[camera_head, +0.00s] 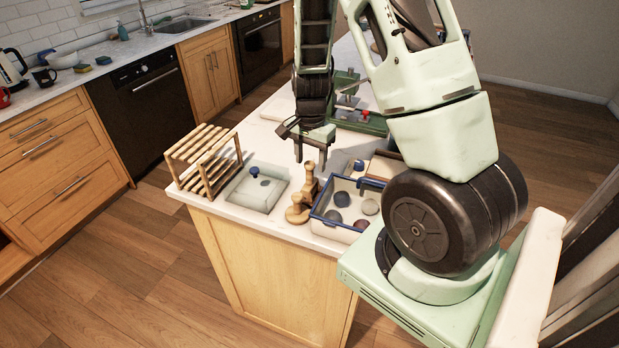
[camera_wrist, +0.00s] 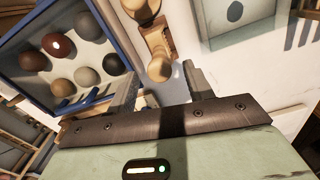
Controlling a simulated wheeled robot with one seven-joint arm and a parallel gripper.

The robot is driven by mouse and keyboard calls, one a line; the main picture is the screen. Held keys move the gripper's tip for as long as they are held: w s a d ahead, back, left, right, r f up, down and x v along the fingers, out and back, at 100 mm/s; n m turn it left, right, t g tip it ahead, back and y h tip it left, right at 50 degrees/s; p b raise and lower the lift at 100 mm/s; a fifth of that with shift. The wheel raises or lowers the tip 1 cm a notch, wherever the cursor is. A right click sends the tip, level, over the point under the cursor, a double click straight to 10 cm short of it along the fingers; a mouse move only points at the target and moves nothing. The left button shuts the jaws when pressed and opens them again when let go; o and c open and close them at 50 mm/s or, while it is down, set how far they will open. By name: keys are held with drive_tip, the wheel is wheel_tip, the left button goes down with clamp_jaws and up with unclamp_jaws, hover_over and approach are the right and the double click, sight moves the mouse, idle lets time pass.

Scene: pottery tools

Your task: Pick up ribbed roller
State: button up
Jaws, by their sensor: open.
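A light wooden turned piece with rounded ends (camera_head: 309,180) stands on the white counter between a pale lidded box and a blue-rimmed tray. It may be the ribbed roller, but I cannot make out ribs. In the wrist view, a wooden piece with a round knob (camera_wrist: 160,68) lies just beyond and between my fingertips. My gripper (camera_head: 311,160) points down above the wooden piece, open and empty. In the wrist view its two fingers (camera_wrist: 162,88) are spread apart, with nothing between them.
The blue-rimmed tray (camera_head: 318,211) holds several round balls and sits close on the right. The pale box with a blue knob (camera_head: 240,190) and a wooden slatted rack (camera_head: 182,152) stand left. A green device (camera_head: 362,122) is behind. The counter's front edge is near.

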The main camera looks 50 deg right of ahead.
sight(309, 176)
drive_tip(key=shift+a+f+p, duration=0.2)
drive_tip(key=shift+f+p, duration=0.9)
drive_tip(key=shift+f, duration=1.75)
clamp_jaws()
